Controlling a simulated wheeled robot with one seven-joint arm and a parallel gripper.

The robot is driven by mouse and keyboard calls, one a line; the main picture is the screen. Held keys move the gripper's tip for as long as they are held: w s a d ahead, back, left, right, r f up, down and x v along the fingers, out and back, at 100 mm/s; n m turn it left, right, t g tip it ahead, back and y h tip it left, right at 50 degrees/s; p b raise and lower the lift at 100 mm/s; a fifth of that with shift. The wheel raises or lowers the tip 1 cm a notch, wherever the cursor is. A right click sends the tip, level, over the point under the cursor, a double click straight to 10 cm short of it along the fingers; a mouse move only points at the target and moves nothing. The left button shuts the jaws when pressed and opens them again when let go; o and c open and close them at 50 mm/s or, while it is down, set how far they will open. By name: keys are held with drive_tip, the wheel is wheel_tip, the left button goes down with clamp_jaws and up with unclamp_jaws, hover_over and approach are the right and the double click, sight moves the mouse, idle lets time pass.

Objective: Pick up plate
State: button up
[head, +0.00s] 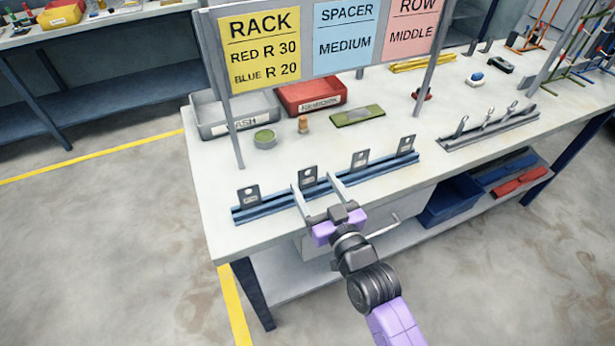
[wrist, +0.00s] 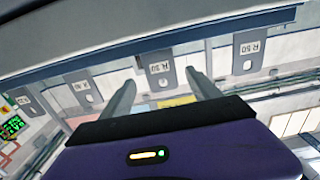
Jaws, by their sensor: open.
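Several small grey plates, each with a round hole and a label, stand upright along a blue rail (head: 330,186) at the front of the bench. The second plate from the left (head: 308,176) is at my gripper (head: 313,182). My gripper is open, with one finger on either side of that plate and no visible contact. In the wrist view, my gripper's fingers (wrist: 160,78) frame the same plate (wrist: 161,66); its label starts with R, but the digits are hard to read. A neighbouring plate (wrist: 249,52) is to its right and another (wrist: 85,90) to its left.
A sign frame with yellow (head: 260,50), blue and pink cards stands behind the rail. A grey rail (head: 490,127) with clips lies right.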

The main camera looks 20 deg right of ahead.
sight(308, 177)
drive_tip(key=w+p, duration=0.2)
drive_tip(key=w, duration=0.3)
drive_tip(key=shift+w+a+f, duration=0.1)
drive_tip(key=shift+w+f, duration=0.05)
drive_tip(key=shift+w, duration=0.15)
drive_tip(key=shift+w+f+p, duration=0.15)
drive_tip(key=shift+w+p, duration=0.15)
drive_tip(key=shift+w, duration=0.4)
clamp_jaws()
